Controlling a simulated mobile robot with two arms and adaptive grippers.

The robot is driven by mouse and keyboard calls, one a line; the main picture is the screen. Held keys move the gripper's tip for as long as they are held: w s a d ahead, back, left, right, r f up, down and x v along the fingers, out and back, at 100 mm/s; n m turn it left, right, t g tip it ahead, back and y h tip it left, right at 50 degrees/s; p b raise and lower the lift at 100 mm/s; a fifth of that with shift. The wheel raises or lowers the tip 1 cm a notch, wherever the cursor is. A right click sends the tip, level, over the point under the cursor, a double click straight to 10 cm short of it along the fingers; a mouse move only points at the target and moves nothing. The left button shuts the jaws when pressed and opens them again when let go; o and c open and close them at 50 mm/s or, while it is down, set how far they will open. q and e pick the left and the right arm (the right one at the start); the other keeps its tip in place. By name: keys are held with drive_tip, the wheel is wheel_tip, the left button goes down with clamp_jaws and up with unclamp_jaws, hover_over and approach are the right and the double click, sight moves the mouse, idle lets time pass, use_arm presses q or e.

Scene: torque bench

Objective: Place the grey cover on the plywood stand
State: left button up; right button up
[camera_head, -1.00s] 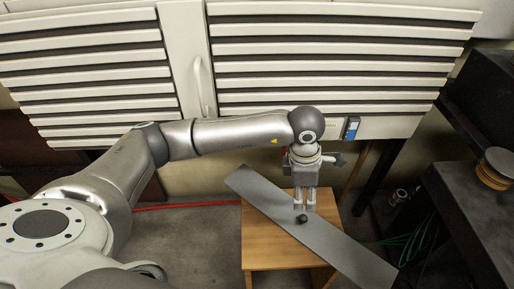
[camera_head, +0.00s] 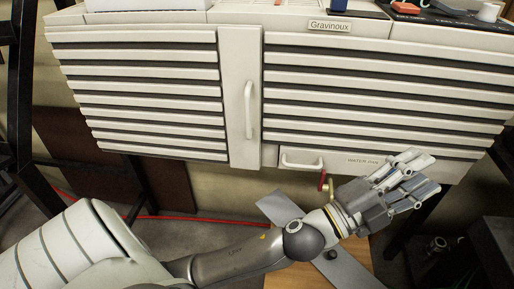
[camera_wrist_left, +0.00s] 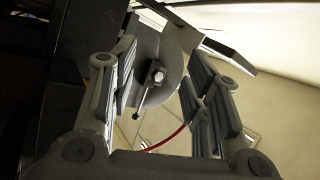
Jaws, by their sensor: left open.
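The grey cover (camera_head: 352,273) is a long flat plate with a small black knob (camera_head: 331,255). In the head view it lies diagonally across the plywood stand (camera_head: 284,282), its far end reaching past the stand's back edge. My left forearm and wrist hide part of the cover and stand. My left gripper (camera_head: 424,176) is open and empty, above and to the right of the knob, with its fingers pointing right. The left wrist view shows its spread fingers (camera_wrist_left: 163,70) with nothing held between them. My right gripper is in neither view.
A slatted cream cabinet (camera_head: 160,95) with a white handle (camera_head: 249,108) stands close behind the gripper. Dark metal frame legs (camera_head: 28,100) stand at the left. A red hose (camera_head: 190,218) runs along the floor. Dark equipment (camera_head: 490,250) is at the lower right.

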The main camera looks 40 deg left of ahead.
use_arm(q)
drive_tip(key=s+a+f+n+g+y, duration=0.25)
drive_tip(key=a+f+n+y, duration=0.4)
drive_tip(key=f, duration=0.35)
drive_tip(key=s+a+f+n+g+y, duration=0.2)
drive_tip(key=a+f+n+g+y, duration=0.25)
drive_tip(key=a+f+n, duration=0.5)
drive_tip(key=s+f+g, duration=0.4)
drive_tip(key=s+f, duration=0.2)
drive_tip(key=s, duration=0.3)
drive_tip(key=s+f+n+g, duration=0.1)
drive_tip(key=s+f+g, duration=0.4)
drive_tip(key=s+f, duration=0.2)
drive_tip(key=shift+s+a+n, duration=0.15)
drive_tip(key=shift+s+n, duration=0.15)
drive_tip(key=shift+s, duration=0.65)
drive_tip(key=shift+f, duration=0.1)
